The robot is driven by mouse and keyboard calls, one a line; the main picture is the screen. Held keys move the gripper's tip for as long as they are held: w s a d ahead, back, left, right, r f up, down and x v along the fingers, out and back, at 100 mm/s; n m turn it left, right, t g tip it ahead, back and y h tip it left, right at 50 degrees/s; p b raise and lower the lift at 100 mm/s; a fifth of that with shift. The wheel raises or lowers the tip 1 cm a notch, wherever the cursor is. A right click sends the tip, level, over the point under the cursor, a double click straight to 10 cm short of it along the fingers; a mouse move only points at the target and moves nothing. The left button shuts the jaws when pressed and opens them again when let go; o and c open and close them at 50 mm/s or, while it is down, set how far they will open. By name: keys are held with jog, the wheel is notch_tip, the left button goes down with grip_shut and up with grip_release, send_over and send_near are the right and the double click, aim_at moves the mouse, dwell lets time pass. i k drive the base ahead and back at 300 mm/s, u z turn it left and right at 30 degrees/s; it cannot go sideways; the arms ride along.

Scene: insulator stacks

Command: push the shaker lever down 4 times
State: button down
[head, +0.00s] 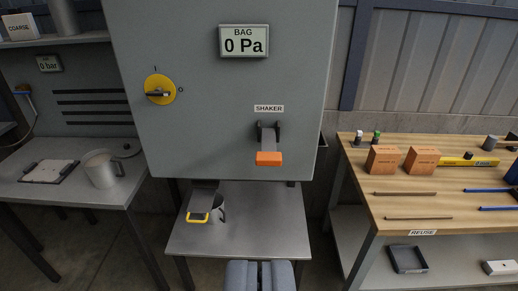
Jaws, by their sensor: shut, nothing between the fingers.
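The shaker lever (268,144) is on the front of a grey cabinet, under a SHAKER label (268,108). It has a dark bracket and an orange handle (268,159) at its lower end. The handle hangs near the cabinet's bottom edge, and its exact angle is hard to judge. My gripper (259,266) shows at the bottom middle of the view, shut and empty. It is below the lever in the picture and apart from it.
The grey cabinet (215,60) has a yellow rotary switch (159,89) and a BAG display (244,41) reading 0 Pa. A wooden bench (420,195) with bricks and rods stands right.

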aim_at(269, 156)
jog(key=i, duration=0.85)
jog(key=z, duration=0.05)
